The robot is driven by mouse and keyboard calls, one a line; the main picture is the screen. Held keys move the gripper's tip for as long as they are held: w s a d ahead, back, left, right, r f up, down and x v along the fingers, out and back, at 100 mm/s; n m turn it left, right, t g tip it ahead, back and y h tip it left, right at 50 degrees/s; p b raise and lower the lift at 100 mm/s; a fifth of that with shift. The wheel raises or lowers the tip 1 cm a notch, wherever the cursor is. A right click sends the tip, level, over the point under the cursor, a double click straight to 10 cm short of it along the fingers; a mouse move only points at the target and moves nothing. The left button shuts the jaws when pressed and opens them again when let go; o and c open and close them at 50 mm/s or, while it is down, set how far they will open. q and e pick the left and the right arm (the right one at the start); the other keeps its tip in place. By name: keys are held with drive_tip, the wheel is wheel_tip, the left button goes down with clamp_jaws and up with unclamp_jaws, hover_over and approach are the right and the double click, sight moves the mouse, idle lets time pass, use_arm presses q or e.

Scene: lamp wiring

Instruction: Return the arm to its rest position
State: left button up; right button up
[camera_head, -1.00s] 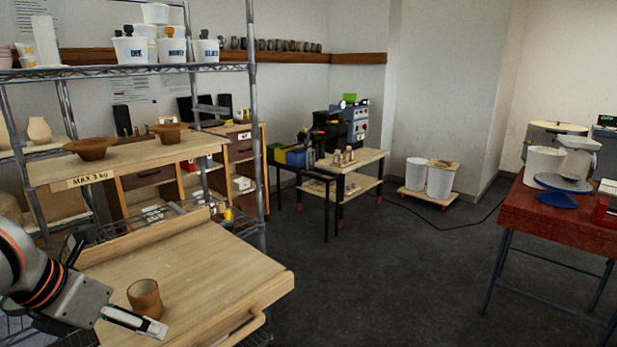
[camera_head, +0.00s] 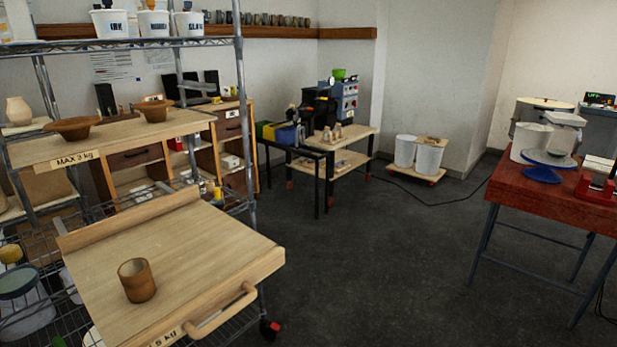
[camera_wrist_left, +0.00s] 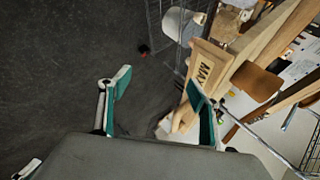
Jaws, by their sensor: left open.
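My left gripper (camera_wrist_left: 158,100) shows in the left wrist view, its two green-padded fingers spread wide with nothing between them. The dark floor and the wooden shelf board with its "MAX" label lie beyond the fingers. In the head view my left arm and gripper are out of the picture. A brown clay cup (camera_head: 137,281) stands upright on the lower wooden board (camera_head: 205,240), with no gripper near it. A brown shape on wood in the wrist view (camera_wrist_left: 258,81) looks like the same cup. My right gripper is in neither view.
The wire rack (camera_head: 243,130) holds an upper board (camera_head: 110,145) with brown bowls (camera_head: 74,127). A red table (camera_head: 545,208) stands at the right with a white bucket and blue wheel. A low cart (camera_head: 340,160) stands at the back. The middle floor (camera_head: 380,265) is clear.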

use_arm(q)
drive_tip(key=s+a+f+n+g+y, duration=0.2)
drive_tip(key=s+a+f+n+y, duration=0.1)
drive_tip(key=s+a+f+n, duration=0.4)
drive_tip(key=d+f+n+t+h, duration=0.1)
drive_tip(key=d+f+t+h, duration=0.1)
drive_tip(key=d+f, duration=0.3)
drive_tip(key=d+f+t+h, duration=0.1)
drive_tip(key=d+f+h, duration=0.4)
drive_tip(key=d, duration=0.7)
drive_tip(key=shift+w+d+f+n+t, duration=0.2)
drive_tip(key=shift+w+f+n+t, duration=0.15)
drive_tip(key=shift+f+n+t, duration=0.05)
